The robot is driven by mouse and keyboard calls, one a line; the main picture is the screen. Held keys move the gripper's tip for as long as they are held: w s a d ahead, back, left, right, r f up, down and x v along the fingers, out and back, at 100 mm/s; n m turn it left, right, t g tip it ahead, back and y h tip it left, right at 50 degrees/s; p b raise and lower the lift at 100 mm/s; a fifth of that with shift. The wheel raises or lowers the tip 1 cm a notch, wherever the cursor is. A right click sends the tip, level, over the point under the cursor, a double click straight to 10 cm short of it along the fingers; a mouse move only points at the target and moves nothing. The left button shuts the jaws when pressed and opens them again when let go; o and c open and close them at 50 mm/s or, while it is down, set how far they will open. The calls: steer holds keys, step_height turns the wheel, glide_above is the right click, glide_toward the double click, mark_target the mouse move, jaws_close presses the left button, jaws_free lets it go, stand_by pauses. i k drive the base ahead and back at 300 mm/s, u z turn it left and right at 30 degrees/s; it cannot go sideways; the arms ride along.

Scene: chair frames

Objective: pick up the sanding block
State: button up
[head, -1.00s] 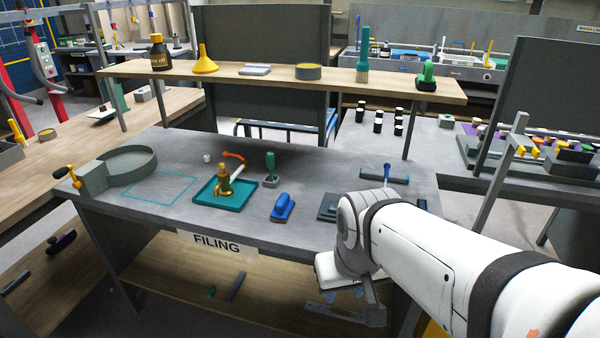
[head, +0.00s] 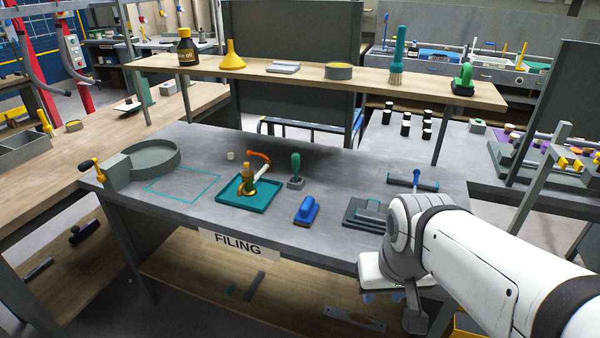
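The sanding block appears to be the blue block with a rounded grip and a thin brown base (head: 306,210). It lies flat near the front edge of the grey filing bench (head: 320,238), in full view with nothing touching it. My gripper (head: 402,310) hangs at the bench's front right, to the right of the block and apart from it. My white arm reaches in from the lower right.
Left of the block is a teal tray (head: 243,203) with an oil can; behind stands a green-handled stamp-like tool (head: 296,170). Dark stepped plates (head: 362,214) lie between block and wrist. A wooden shelf (head: 300,78) spans the back. A teal outlined bench area (head: 185,185) is empty.

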mark_target(308, 211)
steer(key=i, duration=0.9)
